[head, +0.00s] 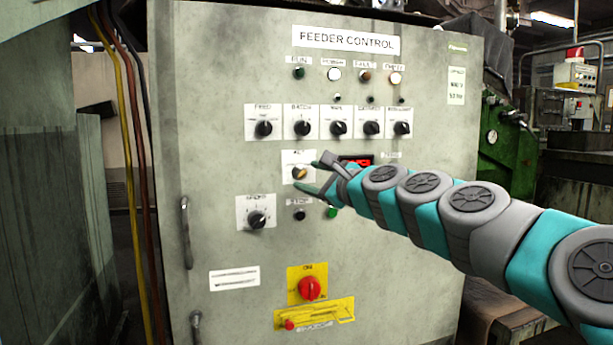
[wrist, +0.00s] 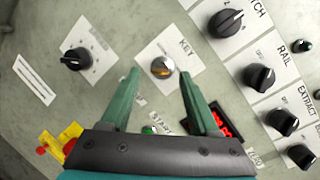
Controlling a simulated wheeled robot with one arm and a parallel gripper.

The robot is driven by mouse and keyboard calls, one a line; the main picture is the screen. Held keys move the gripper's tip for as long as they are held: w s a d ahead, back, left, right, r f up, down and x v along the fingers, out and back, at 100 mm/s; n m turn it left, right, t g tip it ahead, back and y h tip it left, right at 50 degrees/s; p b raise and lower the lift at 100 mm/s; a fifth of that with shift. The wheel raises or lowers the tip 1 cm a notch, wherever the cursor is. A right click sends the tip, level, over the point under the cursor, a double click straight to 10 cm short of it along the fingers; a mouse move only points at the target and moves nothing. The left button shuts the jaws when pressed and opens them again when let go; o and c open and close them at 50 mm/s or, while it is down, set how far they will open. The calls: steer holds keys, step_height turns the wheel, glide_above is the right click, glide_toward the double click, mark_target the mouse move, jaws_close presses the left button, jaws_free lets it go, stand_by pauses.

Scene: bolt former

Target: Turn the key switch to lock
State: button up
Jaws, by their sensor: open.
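The key switch (head: 299,173) is a round metal switch with a brass-coloured middle, on a white plate in the centre of the grey panel. In the wrist view the key switch (wrist: 162,67) sits on its plate labelled KEY, ahead of and between my two fingertips. My gripper (head: 313,177) is open and empty, with its green fingers on either side of the switch in the head view. In the wrist view my gripper (wrist: 160,74) shows a wide gap, and neither finger visibly touches the switch. The lock marking is too small to read.
A row of black knobs (head: 303,129) is above the switch. A speed knob (head: 256,219) is at lower left, a black button (head: 299,215) below, and a red digital display (head: 358,160) to the right. A red rotary switch (head: 309,288) on yellow is lower down.

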mark_target(302, 174)
steer(key=shift+x, duration=1.05)
steer(key=shift+c, duration=0.4)
jaws_close()
